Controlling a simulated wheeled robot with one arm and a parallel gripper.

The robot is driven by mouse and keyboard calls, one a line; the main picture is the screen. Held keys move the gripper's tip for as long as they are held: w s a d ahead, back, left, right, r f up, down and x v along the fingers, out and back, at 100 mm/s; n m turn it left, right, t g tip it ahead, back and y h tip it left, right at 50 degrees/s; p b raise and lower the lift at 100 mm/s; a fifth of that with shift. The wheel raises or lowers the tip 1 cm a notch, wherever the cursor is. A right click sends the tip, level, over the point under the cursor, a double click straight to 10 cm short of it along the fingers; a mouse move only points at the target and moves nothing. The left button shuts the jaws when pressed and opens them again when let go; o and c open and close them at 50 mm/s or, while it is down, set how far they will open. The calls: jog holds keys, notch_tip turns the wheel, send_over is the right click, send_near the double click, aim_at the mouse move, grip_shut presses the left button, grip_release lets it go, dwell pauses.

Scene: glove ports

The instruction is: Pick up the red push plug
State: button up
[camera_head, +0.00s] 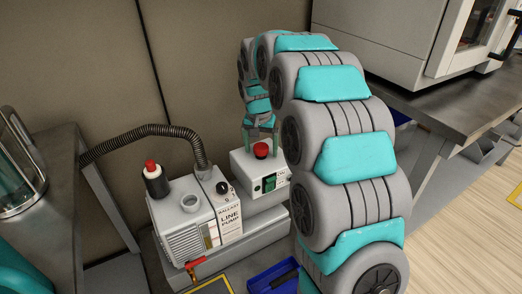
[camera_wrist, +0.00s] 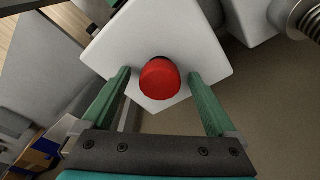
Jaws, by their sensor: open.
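The red push plug (camera_head: 261,150) sits on top of a white box (camera_head: 243,164) with a green panel, beside the line pump. In the wrist view the red plug (camera_wrist: 160,78) is round and rises from the white box top (camera_wrist: 160,40). My gripper (camera_head: 262,133) is above the box with its fingers pointing down. In the wrist view its two green fingers (camera_wrist: 165,82) stand apart, one on each side of the plug, with gaps between them and it. It is open and empty. How high the fingertips are relative to the plug is hard to tell.
The line pump (camera_head: 228,217) stands left of the box, with a black-and-red capped part (camera_head: 155,178) and a dark corrugated hose (camera_head: 140,133). A blue tray (camera_head: 265,279) lies in front. A wall is behind; a metal bench (camera_head: 440,105) is at right.

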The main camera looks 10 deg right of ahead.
grip_shut()
dwell(0.7)
jog(key=shift+r, duration=0.2)
